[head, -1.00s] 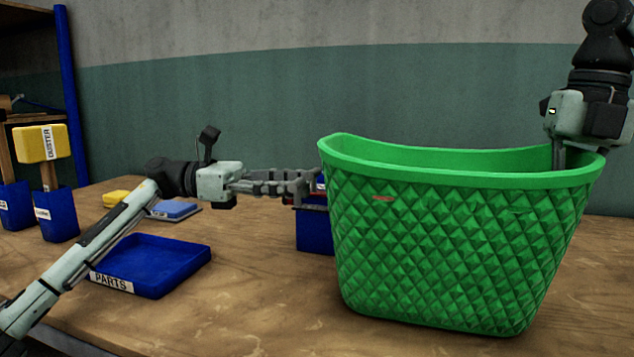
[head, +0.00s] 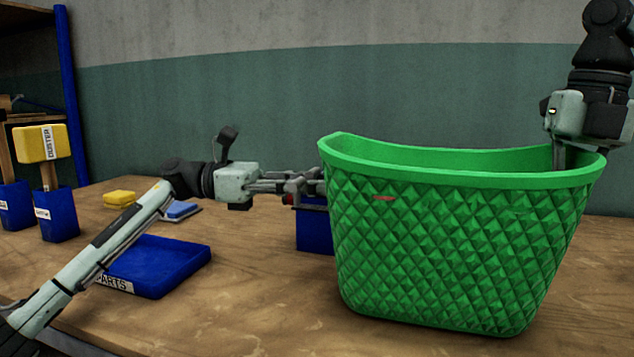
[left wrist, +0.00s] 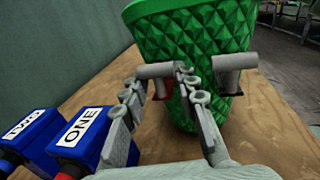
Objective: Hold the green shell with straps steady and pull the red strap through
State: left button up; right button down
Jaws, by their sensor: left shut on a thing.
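The green quilted shell (head: 450,250) stands upright on the table and also fills the top of the left wrist view (left wrist: 195,40). A short red strip (head: 383,198) shows on its front face. My left gripper (head: 318,186) is at the shell's left side, just below the rim. In the left wrist view its fingertips (left wrist: 180,70) meet at the shell wall, with a bit of red strap (left wrist: 161,88) beside them. The fingers are shut, apparently on this strap, which they mostly hide. My right gripper (head: 560,155) reaches down at the shell's right rim; its fingertips are hidden behind the rim.
A blue PARTS tray (head: 160,262) lies at front left. Blue bins labelled ONE (left wrist: 85,140) and TWO (left wrist: 28,130) stand close to my left gripper. A yellow duster (head: 40,143), yellow block (head: 119,198) and blue block (head: 180,209) are farther left. The table front is clear.

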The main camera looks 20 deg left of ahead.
pick_arm(q)
grip_shut()
jog(key=shift+a, duration=0.1)
jog(key=a, duration=0.7)
jog(key=shift+a, duration=0.2)
pick_arm(e)
jog(key=shift+d, duration=0.1)
dwell(1.4)
pick_arm(q)
jog(key=o, duration=0.6)
grip_release()
jog(key=shift+r, duration=0.1)
jog(key=a, duration=0.4)
jog(key=s+a, duration=0.1)
jog(key=a, duration=0.2)
jog(key=s+a, duration=0.1)
jog(key=a, duration=0.3)
jog(key=shift+s+a, duration=0.1)
jog(key=shift+a, duration=0.25)
